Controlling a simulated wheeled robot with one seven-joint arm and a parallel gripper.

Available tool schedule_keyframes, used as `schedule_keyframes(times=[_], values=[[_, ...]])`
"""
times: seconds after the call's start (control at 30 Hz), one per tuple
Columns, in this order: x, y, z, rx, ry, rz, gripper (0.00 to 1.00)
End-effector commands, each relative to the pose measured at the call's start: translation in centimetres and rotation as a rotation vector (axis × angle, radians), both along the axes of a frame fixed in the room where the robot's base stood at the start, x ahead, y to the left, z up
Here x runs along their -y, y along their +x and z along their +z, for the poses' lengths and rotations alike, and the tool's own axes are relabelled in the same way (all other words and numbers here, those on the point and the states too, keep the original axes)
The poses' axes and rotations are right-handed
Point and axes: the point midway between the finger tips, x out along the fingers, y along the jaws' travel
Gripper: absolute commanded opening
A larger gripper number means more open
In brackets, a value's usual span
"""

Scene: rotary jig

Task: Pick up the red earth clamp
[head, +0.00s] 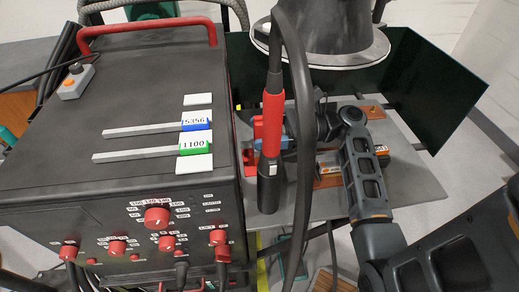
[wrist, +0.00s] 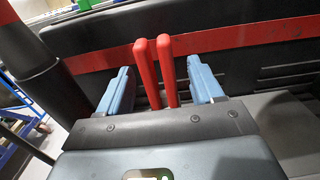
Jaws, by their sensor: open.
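The red earth clamp shows in the wrist view as two upright red handles (wrist: 155,72) standing side by side. My gripper (wrist: 162,85) is open, with one blue-grey finger on each side of the handles and a visible gap on both sides. The lower part of the clamp is hidden behind my gripper body. In the head view a red part, seemingly the clamp (head: 257,131), shows beside the machine, partly hidden by a hanging cable handle. My gripper (head: 293,122) reaches it from the right there, its fingers mostly hidden.
A black cable with a red-banded handle (head: 272,125) hangs in front of the clamp. A dark welding machine (head: 120,150) with red knobs fills the left. A grey table (head: 405,150) lies under my arm, with a round dark fixture (head: 330,35) behind and dark green panels.

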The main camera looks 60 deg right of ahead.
Motion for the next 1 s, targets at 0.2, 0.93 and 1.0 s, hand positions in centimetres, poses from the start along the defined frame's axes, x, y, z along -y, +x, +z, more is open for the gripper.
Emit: schedule_keyframes(times=[0.2,0.93,1.0], values=[[-0.80,1.00,0.01,-0.001,0.001,-0.001,0.66],[-0.77,0.96,0.04,-0.001,0.001,0.000,0.11],[-0.77,0.96,0.03,-0.001,0.001,0.000,0.05]])
